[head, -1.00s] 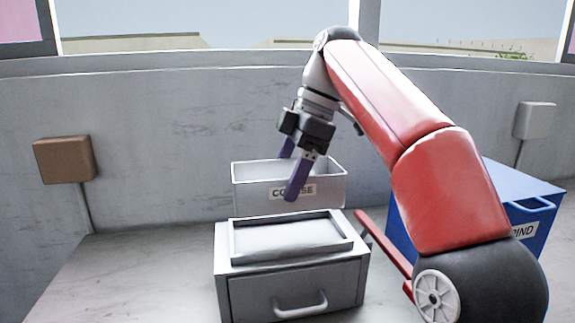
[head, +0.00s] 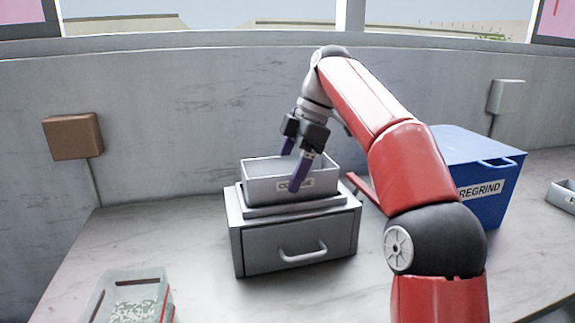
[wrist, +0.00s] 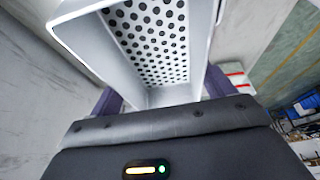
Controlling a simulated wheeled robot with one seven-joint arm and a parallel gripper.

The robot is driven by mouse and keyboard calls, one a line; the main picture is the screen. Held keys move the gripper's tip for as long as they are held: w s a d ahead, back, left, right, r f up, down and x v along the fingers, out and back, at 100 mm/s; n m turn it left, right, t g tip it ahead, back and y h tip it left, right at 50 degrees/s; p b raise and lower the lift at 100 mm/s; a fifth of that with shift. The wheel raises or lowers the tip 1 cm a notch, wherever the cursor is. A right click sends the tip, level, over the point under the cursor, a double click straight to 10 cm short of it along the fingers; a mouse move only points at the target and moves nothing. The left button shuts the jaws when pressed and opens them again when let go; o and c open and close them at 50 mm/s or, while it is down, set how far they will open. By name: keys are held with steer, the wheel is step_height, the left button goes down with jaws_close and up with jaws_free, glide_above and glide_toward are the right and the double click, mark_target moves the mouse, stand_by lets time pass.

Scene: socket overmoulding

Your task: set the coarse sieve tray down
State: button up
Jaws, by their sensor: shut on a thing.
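The coarse sieve tray (head: 262,188) is a light grey open box with a label on its front, partly covered by a finger. The wrist view shows its perforated floor (wrist: 155,40). It is level above the framed top of the grey drawer unit (head: 236,232); whether it rests in the frame or hovers just over it I cannot tell. My gripper (head: 292,168) points down with its purple fingers, shut on the tray. In the wrist view, the fingers (wrist: 160,98) are on either side of the tray's near end.
A blue bin labelled REGRIND (head: 480,150) stands to the right, with a red bar (head: 368,193) between it and the unit. A container of pale pellets (head: 160,290) is at the front left. A small grey tray (head: 562,194) is at the right edge. The bench left of the unit is clear.

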steer(key=shift+f+b, duration=0.45)
steer(key=shift+f, duration=0.2)
steer(key=o, duration=1.1)
steer(key=shift+r, duration=0.1)
steer(key=shift+c, duration=0.2)
